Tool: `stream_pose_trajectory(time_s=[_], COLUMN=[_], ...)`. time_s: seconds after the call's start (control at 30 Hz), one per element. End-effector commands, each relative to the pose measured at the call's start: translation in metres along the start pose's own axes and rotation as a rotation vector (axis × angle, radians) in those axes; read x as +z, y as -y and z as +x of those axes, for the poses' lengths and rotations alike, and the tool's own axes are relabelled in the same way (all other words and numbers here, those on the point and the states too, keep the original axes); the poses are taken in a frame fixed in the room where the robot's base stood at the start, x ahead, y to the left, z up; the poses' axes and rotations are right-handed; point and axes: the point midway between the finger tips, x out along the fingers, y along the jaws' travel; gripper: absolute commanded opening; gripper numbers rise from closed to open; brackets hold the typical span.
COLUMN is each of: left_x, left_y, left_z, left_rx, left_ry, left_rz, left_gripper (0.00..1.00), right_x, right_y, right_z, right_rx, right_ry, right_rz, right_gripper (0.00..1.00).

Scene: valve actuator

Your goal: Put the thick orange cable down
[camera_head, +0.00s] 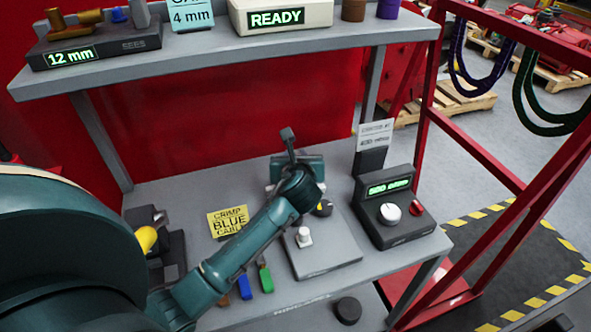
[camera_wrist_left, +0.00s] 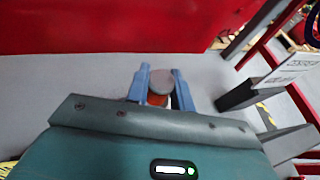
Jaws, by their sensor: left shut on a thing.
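My left gripper (camera_wrist_left: 160,76) is shut on the thick orange cable (camera_wrist_left: 157,100) in the left wrist view. In the head view my left arm reaches from the left over the workbench (camera_head: 338,186). The fingers and the held cable cannot be made out there behind the wrist. Several short cable pieces lie on the bench beside the arm, among them a blue one (camera_head: 244,287) and a green one (camera_head: 265,277). My right gripper does not show.
A grey plate with a white knob (camera_head: 304,237) lies under the forearm. A dial box (camera_head: 393,212) stands at the bench's right end. A yellow crimp card (camera_head: 228,222) and a dark tool with a yellow part (camera_head: 147,239) stand left. A shelf (camera_head: 230,50) overhangs the back.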

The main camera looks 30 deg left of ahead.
Motion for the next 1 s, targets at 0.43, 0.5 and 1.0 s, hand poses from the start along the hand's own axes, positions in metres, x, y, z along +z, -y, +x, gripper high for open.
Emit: stream_pose_trajectory(time_s=[0.43, 0.5, 1.0], left_x=[-0.037, -0.037, -0.048], left_y=[0.000, 0.000, 0.000], left_z=[0.015, 0.015, 0.020], left_rx=[0.000, 0.000, 0.000], left_ry=[0.001, 0.001, 0.000], left_rz=[-0.002, -0.002, 0.001], left_gripper=[0.00, 0.00, 0.00], right_x=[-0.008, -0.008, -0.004], right_y=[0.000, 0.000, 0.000], right_z=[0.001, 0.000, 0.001], right_rx=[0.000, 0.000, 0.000], right_ry=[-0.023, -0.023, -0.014], right_rz=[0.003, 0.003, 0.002], right_gripper=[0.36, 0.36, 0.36])
